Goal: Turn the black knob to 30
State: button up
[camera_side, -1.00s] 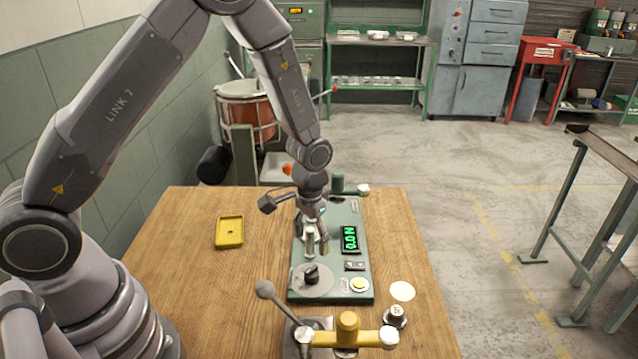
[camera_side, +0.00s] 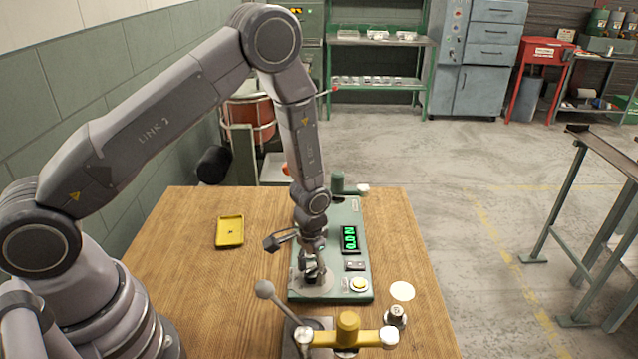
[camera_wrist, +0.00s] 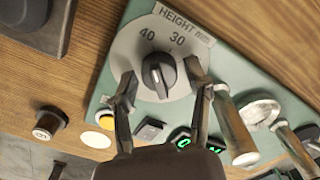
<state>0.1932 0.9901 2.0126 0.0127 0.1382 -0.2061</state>
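The black knob (camera_wrist: 158,72) stands on a round pale dial plate (camera_wrist: 127,50) under a HEIGHT mm label in the wrist view. The numbers 40 and 30 show beside the knob, with 30 to the right of 40. A light mark shows on the knob's top; I cannot tell surely which number it points to. My gripper (camera_wrist: 159,78) is open, with one finger to each side of the knob and a visible gap on both sides. In the side view my gripper (camera_side: 313,274) is low over the dial end of the green panel (camera_side: 330,292), largely hiding the knob.
A yellow crank fixture (camera_side: 347,330) and a ball-ended lever (camera_side: 264,289) stand in front. A yellow tray (camera_side: 229,231) lies left; the wood between is clear.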

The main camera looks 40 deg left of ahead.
grip_shut()
jog(key=shift+m, duration=0.3)
jog(key=m, duration=0.4)
jog(key=shift+s+m, duration=0.1)
jog(key=shift+m, duration=1.9)
jog(key=shift+o, duration=1.8)
grip_release()
